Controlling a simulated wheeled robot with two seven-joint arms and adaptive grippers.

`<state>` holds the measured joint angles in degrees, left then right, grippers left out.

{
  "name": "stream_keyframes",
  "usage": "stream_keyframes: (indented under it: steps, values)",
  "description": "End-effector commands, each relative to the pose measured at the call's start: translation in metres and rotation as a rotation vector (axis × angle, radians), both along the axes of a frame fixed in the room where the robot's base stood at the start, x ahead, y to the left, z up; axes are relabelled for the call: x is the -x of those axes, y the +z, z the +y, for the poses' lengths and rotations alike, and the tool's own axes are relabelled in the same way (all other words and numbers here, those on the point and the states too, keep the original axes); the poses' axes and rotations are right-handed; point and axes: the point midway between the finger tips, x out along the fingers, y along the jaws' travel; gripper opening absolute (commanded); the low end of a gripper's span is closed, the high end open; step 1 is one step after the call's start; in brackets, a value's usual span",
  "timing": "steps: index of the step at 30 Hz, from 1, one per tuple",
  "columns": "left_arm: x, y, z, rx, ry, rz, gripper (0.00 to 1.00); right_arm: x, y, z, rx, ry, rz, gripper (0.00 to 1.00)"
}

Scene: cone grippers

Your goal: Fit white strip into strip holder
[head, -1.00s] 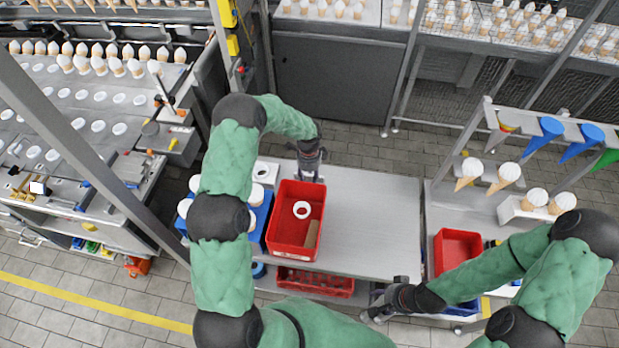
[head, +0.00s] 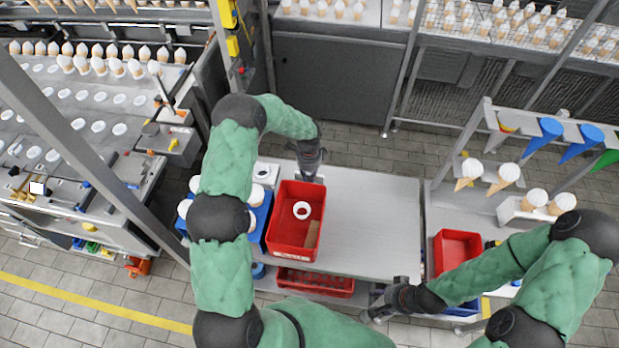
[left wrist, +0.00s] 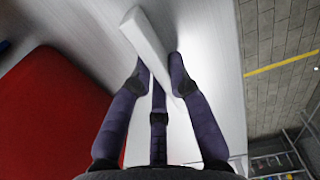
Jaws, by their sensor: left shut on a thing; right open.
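A white strip (left wrist: 150,45) is held between the fingers of my left gripper (left wrist: 160,85) in the left wrist view. It sticks out past the fingertips over the grey tabletop. In the head view my left gripper (head: 308,170) is at the far edge of the table, just behind the red bin; the strip cannot be made out there. My right gripper (head: 378,305) is open and empty at the near edge of the table. I cannot tell which thing is the strip holder.
The red bin (head: 272,228) holds a white ring (head: 302,210) and a brown block (head: 312,235). Blue containers with white items stand left of it. The grey tabletop (head: 375,220) to its right is clear. A smaller red bin (head: 457,250) stands on the right table.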

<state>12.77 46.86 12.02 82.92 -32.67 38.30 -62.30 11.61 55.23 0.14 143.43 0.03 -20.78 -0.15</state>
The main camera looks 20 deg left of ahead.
Motion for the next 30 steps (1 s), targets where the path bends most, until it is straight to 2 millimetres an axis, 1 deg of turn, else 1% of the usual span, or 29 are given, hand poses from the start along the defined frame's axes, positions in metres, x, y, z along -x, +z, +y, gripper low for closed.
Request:
stream_keyframes:
  steps: [6,30]
  values:
    - [0.0,0.013,0.0,0.0,0.0,-0.001,0.0,0.0,0.008,0.0,0.0,0.0,0.0,0.46]
    - [0.0,0.053,0.0,0.0,0.0,0.0,0.0,0.0,0.029,0.0,0.0,0.0,0.0,0.46]
